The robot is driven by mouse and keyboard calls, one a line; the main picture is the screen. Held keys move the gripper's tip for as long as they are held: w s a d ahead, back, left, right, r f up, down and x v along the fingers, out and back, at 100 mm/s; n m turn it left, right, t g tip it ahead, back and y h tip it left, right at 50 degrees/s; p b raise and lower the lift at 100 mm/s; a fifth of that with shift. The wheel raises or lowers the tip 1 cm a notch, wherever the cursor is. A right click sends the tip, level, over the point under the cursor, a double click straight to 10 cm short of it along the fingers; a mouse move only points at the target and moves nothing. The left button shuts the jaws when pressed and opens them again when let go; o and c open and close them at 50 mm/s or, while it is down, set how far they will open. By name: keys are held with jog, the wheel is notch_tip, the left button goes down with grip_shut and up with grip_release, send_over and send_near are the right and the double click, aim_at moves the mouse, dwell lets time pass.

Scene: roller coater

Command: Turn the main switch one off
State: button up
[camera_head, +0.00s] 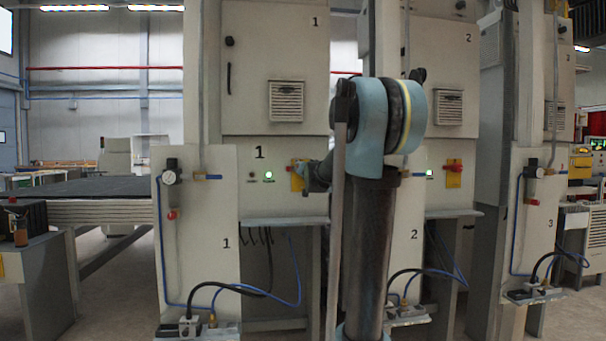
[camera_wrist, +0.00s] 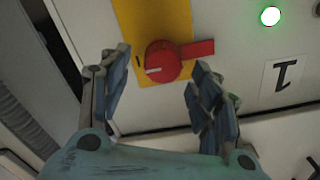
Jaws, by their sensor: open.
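The main switch one is a red rotary knob (camera_wrist: 163,61) with a red handle (camera_wrist: 198,48) on a yellow plate, seen in the wrist view. The handle points to the right in that view, and a pale mark shows on the knob. In the head view the yellow plate (camera_head: 297,178) is partly hidden by my arm and gripper. My gripper (camera_wrist: 160,92) is open and empty, its two fingers apart in front of the panel. The knob shows between and beyond the fingertips, with no contact that I can make out. A green lamp (camera_wrist: 270,16) is lit on the panel.
Panel one (camera_head: 285,205) also shows its lit green lamp (camera_head: 269,175). Switch two (camera_head: 454,175) is on the neighbouring panel to the right. A valve with a gauge (camera_head: 170,178) stands to the left. Cables (camera_head: 270,293) hang below. A ledge (camera_head: 285,222) juts out under panel one.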

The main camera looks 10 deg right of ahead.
jog(key=shift+w, duration=1.95)
